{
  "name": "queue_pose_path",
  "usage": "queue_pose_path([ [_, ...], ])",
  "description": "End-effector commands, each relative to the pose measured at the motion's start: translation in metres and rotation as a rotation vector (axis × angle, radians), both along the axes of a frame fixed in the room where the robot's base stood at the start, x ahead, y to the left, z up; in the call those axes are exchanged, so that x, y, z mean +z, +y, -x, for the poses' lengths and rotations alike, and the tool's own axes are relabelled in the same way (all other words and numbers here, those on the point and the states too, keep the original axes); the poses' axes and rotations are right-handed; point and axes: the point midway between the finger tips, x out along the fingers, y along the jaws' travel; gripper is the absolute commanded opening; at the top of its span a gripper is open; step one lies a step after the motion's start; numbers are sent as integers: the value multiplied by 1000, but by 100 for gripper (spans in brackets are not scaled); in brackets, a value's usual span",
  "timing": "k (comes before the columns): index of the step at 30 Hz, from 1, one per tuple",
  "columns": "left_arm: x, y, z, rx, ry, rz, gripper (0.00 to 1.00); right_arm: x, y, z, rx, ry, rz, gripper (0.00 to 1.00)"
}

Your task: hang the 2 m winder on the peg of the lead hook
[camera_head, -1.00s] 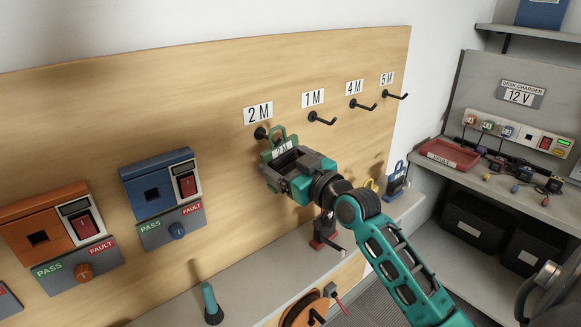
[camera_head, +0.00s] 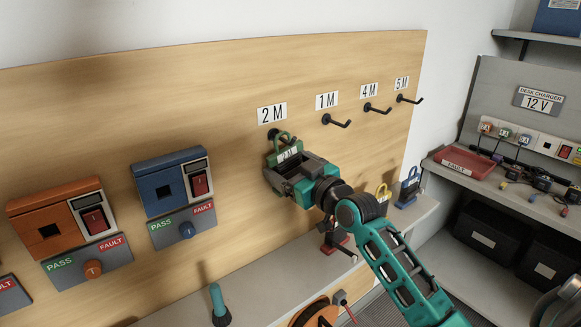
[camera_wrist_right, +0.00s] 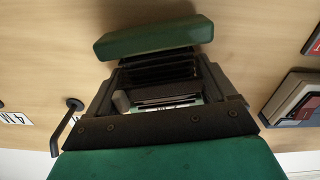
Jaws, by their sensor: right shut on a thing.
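The 2 m winder (camera_head: 288,153) is green, with a loop on top and a white label. It is upright in my right gripper (camera_head: 283,178), which is shut on it close to the board. The lead hook's dark peg (camera_head: 274,133) stands out below the white 2 M sign (camera_head: 272,113). The winder's loop is right at the peg in the head view. I cannot tell whether the peg passes through the loop. In the wrist view a dark green bar (camera_wrist_right: 155,37) shows beyond the dark jaws. My left gripper is not in view.
Empty hooks for 1 M (camera_head: 337,121), 4 M and 5 M line the wooden board to the right. Blue (camera_head: 170,183) and orange tester boxes are at left. A yellow winder (camera_head: 382,192) and a blue one (camera_head: 409,186) stand on the ledge below.

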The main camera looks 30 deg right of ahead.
Motion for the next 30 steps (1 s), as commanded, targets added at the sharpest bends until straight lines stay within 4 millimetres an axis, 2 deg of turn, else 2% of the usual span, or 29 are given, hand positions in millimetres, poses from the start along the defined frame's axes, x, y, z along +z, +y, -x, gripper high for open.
queue_pose_path([
  [11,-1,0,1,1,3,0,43,1,0,0,-1,-2,0,49],
  [12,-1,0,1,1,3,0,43,1,0,0,-1,-2,0,88],
  [16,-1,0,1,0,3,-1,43,1,0,0,0,-2,0,100],
  [25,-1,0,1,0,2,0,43,-1,0,3,0,1,0,100],
  [30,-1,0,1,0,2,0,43,-1,-2,22,0,2,1,100],
])
